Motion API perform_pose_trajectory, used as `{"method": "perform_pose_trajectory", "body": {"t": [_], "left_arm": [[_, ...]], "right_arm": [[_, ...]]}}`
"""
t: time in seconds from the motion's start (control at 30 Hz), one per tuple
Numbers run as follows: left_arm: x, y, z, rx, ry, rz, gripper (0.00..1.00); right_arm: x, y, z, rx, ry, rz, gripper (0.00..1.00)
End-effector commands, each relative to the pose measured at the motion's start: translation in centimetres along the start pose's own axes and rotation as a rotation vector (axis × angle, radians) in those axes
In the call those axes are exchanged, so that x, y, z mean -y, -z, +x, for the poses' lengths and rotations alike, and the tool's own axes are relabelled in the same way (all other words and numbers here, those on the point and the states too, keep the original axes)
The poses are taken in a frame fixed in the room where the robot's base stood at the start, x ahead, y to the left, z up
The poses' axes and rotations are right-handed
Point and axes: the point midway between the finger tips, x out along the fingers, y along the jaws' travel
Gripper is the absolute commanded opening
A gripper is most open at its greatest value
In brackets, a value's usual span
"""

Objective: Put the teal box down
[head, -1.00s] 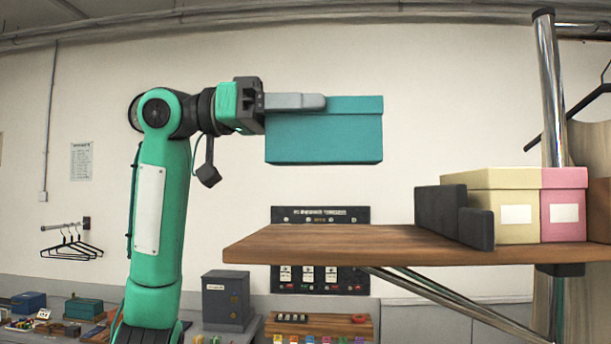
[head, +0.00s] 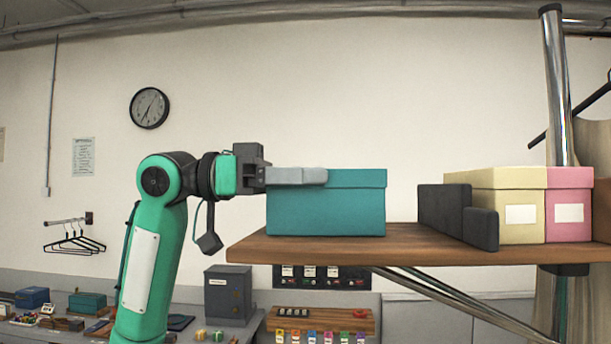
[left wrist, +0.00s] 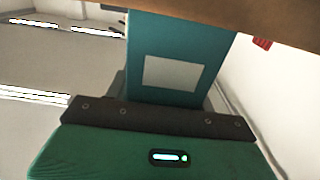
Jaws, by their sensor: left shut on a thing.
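The teal box (head: 326,208) is upright and level over the left part of the wooden shelf (head: 400,247). Its bottom edge meets the shelf top in the head view; I cannot tell whether it bears on the board or hangs just above it. My left gripper (head: 298,176) comes from the left and is shut on the box at its upper left side. In the left wrist view the box's end with a white label (left wrist: 172,73) fills the middle, against the brown shelf (left wrist: 268,18). The far finger is hidden. My right gripper is out of view.
A dark grey bookend (head: 445,210) stands right of the teal box, with a small gap between. Beyond it are a cream box (head: 497,190) and a pink box (head: 569,185). A chrome post (head: 555,90) rises behind them. A cluttered bench lies below.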

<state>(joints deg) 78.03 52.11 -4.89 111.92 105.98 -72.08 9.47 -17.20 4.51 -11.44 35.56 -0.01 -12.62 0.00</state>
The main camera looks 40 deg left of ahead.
Motion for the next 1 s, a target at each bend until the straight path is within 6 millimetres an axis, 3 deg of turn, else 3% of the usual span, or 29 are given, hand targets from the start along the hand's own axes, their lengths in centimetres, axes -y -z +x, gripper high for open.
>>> {"method": "perform_pose_trajectory", "body": {"t": [0.33, 0.37, 0.47, 0.8, 1.0], "left_arm": [[0.0, -0.3, 0.0, -0.001, 0.000, 0.001, 0.28], [0.0, -0.3, 0.0, -0.001, 0.000, 0.001, 0.58], [0.0, -0.2, 0.0, -0.001, -0.001, 0.001, 0.76], [0.0, 0.1, 0.0, -0.001, -0.001, 0.001, 0.76], [0.0, -0.4, -3.0, -0.003, 0.002, 0.001, 0.76]], "right_arm": [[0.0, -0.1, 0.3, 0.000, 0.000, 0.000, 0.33], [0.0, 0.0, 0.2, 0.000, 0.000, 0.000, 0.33], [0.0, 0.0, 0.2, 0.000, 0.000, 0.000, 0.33], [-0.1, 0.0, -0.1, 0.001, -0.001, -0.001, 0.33], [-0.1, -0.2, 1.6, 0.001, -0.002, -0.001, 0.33]]}}
